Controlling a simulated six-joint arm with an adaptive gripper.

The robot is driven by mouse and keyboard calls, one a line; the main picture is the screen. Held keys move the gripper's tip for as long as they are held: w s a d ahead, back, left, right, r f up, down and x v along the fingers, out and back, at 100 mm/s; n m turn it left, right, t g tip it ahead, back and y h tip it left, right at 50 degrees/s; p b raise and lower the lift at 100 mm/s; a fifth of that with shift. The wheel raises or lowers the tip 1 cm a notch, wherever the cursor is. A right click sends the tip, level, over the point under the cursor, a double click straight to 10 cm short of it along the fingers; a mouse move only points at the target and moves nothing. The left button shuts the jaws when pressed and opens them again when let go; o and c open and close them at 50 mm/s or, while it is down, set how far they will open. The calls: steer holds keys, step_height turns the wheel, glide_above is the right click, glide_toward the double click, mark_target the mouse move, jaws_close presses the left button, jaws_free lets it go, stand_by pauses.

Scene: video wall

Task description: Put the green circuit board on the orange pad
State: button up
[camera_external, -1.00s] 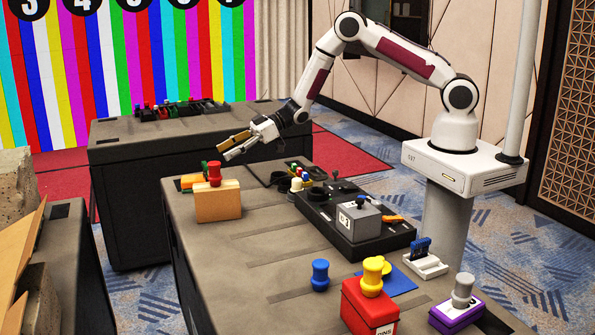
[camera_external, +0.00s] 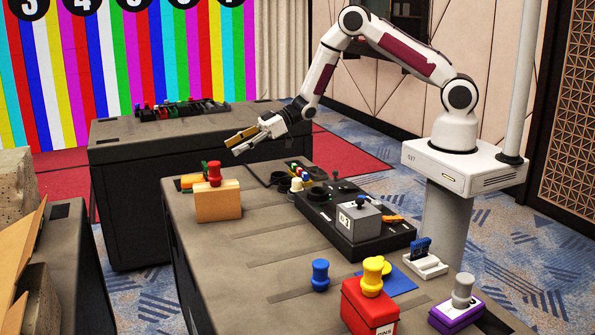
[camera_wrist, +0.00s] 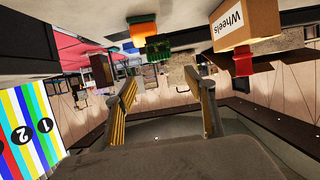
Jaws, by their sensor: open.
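A green item (camera_wrist: 158,47), which looks like the green circuit board, shows at the top of the wrist view, beside an orange item (camera_wrist: 143,31) that may be the orange pad. In the external view the orange piece (camera_external: 189,181) lies at the far left of the near table, partly hidden by a tan box. Only a sliver of green shows there. My gripper (camera_external: 238,142) is open and empty, in the air above and beyond that corner. Its two fingers (camera_wrist: 160,82) stand apart in the wrist view.
A black control panel (camera_external: 340,215) fills the table's middle right. Red (camera_external: 370,308) and purple (camera_external: 457,313) boxes stand near the front.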

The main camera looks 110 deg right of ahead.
steer(key=shift+r, duration=0.1)
steer(key=a+r+g+h, duration=0.1)
steer(key=a+r, duration=0.2)
steer(key=r, duration=0.4)
steer(key=a+r+g+h, duration=0.1)
steer(key=a+r+h, duration=0.1)
steer(key=r, duration=0.5)
steer(key=s+a+r+m+g, duration=0.1)
steer(key=s+a+r+g, duration=0.1)
steer(key=s+a+r, duration=0.7)
steer(key=s+a+g+y, duration=0.1)
steer(key=s+a, duration=0.5)
steer(key=s, duration=0.4)
steer(key=s+a+r+g+y, duration=0.1)
steer(key=s+a, duration=0.6)
steer(key=s, duration=0.3)
steer(key=s+a+n+g+y, duration=0.1)
steer(key=s+a+g, duration=0.1)
steer(key=s+a, duration=0.5)
steer(key=s, duration=0.3)
steer(key=shift+s+r, duration=0.25)
steer(key=shift+s, duration=0.05)
steer(key=shift+o, duration=0.6)
